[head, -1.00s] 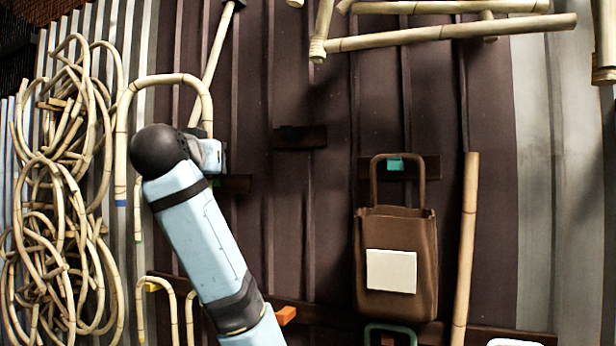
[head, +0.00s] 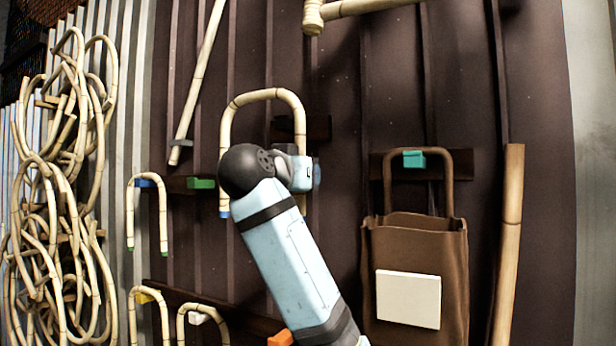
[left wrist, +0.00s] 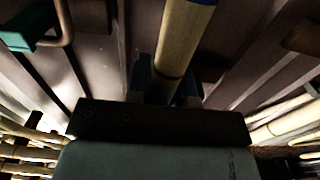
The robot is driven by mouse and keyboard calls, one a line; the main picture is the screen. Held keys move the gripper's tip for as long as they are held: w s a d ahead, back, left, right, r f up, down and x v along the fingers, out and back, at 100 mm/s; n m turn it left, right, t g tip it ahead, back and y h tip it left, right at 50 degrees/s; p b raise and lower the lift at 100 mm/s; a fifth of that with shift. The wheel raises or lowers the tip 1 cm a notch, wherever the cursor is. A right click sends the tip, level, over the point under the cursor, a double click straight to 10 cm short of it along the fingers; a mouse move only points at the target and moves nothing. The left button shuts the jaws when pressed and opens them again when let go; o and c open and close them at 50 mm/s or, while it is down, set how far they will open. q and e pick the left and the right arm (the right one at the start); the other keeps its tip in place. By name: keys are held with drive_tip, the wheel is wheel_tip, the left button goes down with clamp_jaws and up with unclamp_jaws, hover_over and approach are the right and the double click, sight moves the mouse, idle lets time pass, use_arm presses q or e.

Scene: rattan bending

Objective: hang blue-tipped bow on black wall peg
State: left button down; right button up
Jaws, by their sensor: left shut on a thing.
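The blue-tipped bow (head: 262,95) is an upside-down U of pale rattan, held upright in front of the wall. Its left leg ends in a blue tip (head: 224,213); the lower right leg is partly behind my arm. My left gripper (left wrist: 167,88) is shut on one leg, with a blue tip (left wrist: 203,2) at the top of the left wrist view. The black wall peg (head: 284,125) shows dimly on a dark board (head: 320,128), inside the bow's arch in the picture. I cannot tell the depth gap between them.
A green-tipped bow (head: 147,178) hangs at a blue peg, left of an empty green peg (head: 200,183). More bows hang below at yellow and white pegs; an orange peg (head: 281,338) is low. A brown bag (head: 415,250) hangs at a teal peg (head: 413,159) on the right.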

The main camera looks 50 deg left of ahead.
use_arm(q)
drive_tip(key=shift+f+x, duration=0.3)
drive_tip(key=shift+x, duration=1.4)
drive_tip(key=shift+f+x, duration=0.3)
drive_tip(key=shift+x, duration=1.4)
drive_tip(key=shift+f+x, duration=0.3)
drive_tip(key=shift+x, duration=1.4)
drive_tip(key=c, duration=0.9)
unclamp_jaws()
drive_tip(key=shift+c, duration=0.2)
drive_tip(key=shift+s+b, duration=0.1)
drive_tip(key=shift+b, duration=0.2)
